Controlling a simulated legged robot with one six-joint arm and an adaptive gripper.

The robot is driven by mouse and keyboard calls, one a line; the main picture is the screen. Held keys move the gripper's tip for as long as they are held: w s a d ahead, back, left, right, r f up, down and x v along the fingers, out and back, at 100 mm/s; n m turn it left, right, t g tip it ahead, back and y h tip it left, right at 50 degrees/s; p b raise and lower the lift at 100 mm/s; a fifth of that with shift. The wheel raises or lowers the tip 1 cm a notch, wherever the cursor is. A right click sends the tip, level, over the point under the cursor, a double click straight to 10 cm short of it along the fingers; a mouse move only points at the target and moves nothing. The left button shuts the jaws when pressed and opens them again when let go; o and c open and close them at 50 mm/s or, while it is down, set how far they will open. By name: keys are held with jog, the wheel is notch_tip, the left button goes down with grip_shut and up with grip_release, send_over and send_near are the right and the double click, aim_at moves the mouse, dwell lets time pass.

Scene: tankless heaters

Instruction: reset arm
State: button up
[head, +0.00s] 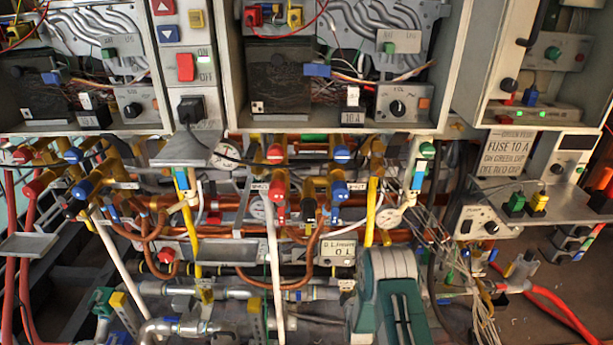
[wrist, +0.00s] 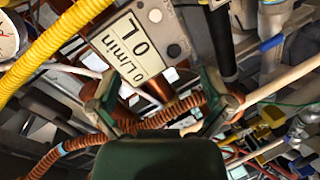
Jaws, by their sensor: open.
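My gripper (wrist: 160,88) shows in the wrist view with its two fingers spread wide apart. Nothing is held between them. A brown ribbed hose (wrist: 75,145) runs across the view by the fingers; I cannot tell whether they touch it. A flow display plate (wrist: 145,45) marked "0 l/min" lies beyond the fingertips. In the head view my teal and white arm (head: 388,275) stands at the bottom, right of centre, in front of the pipes. My fingers cannot be made out there.
Open heater cabinets (head: 232,60) fill the top. Below hang copper pipes (head: 400,236), red valve handles (head: 278,205) and blue valve handles (head: 340,190). A yellow hose (wrist: 60,40) passes close by at upper left. A fuse panel (head: 515,153) and loose cables (head: 455,255) are at right.

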notch_tip(320, 180, up, 24)
jog(key=m+g, duration=0.3)
jog(key=m, duration=0.1)
jog(key=s+r+m+g, duration=0.2)
jog(key=s+r+m, duration=0.2)
jog(key=s+r, duration=0.95)
jog(key=s+r+m+g, duration=0.2)
jog(key=s+r, duration=0.1)
jog(key=s, duration=1)
jog(key=s+d+r+m+g, duration=0.1)
jog(key=s+r+m+g, duration=0.1)
jog(key=s, duration=1.2)
jog(key=shift+r+m, duration=0.5)
jog(key=shift+r, duration=0.15)
